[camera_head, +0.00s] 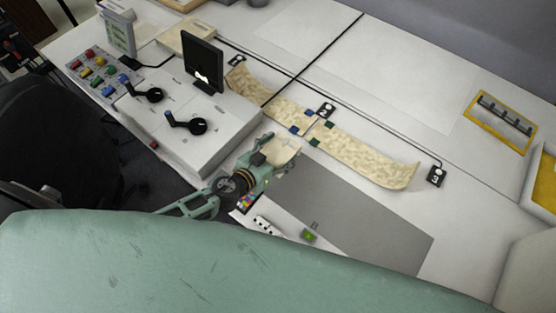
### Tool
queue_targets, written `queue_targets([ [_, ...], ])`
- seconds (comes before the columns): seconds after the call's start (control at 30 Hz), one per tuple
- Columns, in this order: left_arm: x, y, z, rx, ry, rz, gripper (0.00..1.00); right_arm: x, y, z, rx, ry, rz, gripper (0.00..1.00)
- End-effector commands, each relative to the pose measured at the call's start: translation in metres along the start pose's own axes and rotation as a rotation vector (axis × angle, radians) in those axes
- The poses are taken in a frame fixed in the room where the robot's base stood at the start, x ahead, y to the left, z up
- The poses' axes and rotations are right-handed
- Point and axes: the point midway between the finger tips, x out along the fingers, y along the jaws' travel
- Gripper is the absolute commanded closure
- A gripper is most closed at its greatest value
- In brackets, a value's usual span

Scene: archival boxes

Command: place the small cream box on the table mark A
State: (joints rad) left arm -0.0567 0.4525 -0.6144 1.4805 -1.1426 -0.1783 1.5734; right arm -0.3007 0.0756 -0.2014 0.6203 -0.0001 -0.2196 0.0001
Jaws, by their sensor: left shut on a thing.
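My left gripper (277,159) reaches in over the front of the white table (480,215) and is shut on a small cream box (284,147). The box is partly hidden by the fingers. It is seen over the table beside the grey mat (370,215); I cannot tell whether it touches the surface. I cannot make out a mark A. Small black square tags with pale signs show at the middle (326,110) and at the right (437,176). My right gripper is not in view.
Patterned cream strips (365,162) with small blue and green blocks lie behind the mat. A grey console (190,130) with black levers and a small black screen (203,63) stands to the left. A yellow frame (502,122) lies at the right. The grey mat is mostly clear.

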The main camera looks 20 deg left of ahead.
Motion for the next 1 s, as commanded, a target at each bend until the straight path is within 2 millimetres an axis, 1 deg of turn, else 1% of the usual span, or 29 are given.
queue_targets([
  [0.1,0.001,-0.004,0.007,-0.001,0.001,0.001,0.67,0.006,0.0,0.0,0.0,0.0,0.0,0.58],
  [0.23,0.009,-0.004,0.027,-0.001,0.0,0.001,0.67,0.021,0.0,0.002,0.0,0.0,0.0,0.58],
  [0.33,0.014,-0.003,0.037,-0.001,0.001,0.001,0.67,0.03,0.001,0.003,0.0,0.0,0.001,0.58],
  [0.4,0.015,-0.003,0.04,-0.001,0.002,0.001,0.67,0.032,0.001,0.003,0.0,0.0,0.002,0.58],
  [0.67,0.015,-0.003,0.038,-0.001,0.002,0.001,0.67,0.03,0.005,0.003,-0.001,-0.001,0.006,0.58],
  [0.8,0.016,-0.003,0.043,-0.003,0.002,0.001,0.67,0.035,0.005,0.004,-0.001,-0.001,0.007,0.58],
  [0.83,0.016,-0.003,0.043,-0.002,0.0,0.001,0.29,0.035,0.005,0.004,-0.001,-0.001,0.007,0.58],
  [1.0,0.015,-0.003,0.042,-0.001,0.0,0.001,0.15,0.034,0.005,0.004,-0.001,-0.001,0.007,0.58],
])
